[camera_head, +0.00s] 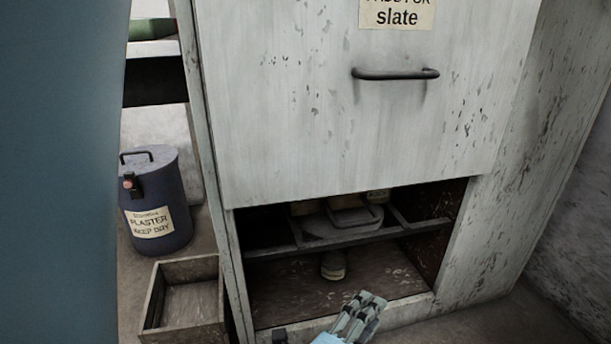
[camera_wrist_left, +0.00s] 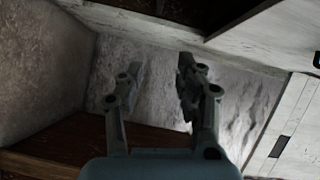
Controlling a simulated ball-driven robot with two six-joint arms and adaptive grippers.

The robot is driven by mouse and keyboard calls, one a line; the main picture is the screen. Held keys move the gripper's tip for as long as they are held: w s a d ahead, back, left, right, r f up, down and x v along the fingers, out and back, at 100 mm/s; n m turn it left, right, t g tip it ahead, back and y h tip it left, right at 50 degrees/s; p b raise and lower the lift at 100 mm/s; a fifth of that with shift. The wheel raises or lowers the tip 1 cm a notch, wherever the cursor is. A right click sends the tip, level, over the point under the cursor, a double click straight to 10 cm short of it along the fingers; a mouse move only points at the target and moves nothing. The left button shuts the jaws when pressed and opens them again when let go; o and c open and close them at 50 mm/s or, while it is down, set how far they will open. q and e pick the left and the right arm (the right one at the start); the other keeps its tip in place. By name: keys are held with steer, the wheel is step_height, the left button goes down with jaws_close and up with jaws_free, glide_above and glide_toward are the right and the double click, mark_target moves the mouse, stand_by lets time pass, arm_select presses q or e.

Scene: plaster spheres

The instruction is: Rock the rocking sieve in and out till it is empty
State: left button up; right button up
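No sieve can be picked out for sure. A grey framed piece with a bar handle (camera_head: 340,226) sits on rails inside the cabinet's low opening and may be it; its inside is hidden by the panel above. A small pale object (camera_head: 333,265) is below it. My left gripper (camera_head: 374,302) is in front of the opening, low and apart from the framed piece. In the left wrist view its two fingers (camera_wrist_left: 160,74) stand apart with nothing between them. My right gripper is in neither view.
The cabinet's pale front panel (camera_head: 300,120) has a dark bar handle (camera_head: 396,74) and a label reading "slate" (camera_head: 397,14). To the left stand a dark plaster drum (camera_head: 155,195) and an open wooden box (camera_head: 185,267). Floor is bare at lower right.

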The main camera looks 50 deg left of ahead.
arm_select(q)
steer(key=s+r+n+g+h, duration=0.2)
steer(key=s+n+g+h, duration=0.2)
steer(key=s+n+g, duration=0.6)
steer(key=s+n, duration=0.1)
steer(key=s, duration=0.1)
steer(key=shift+s+b, duration=0.3)
steer(key=shift+b, duration=0.05)
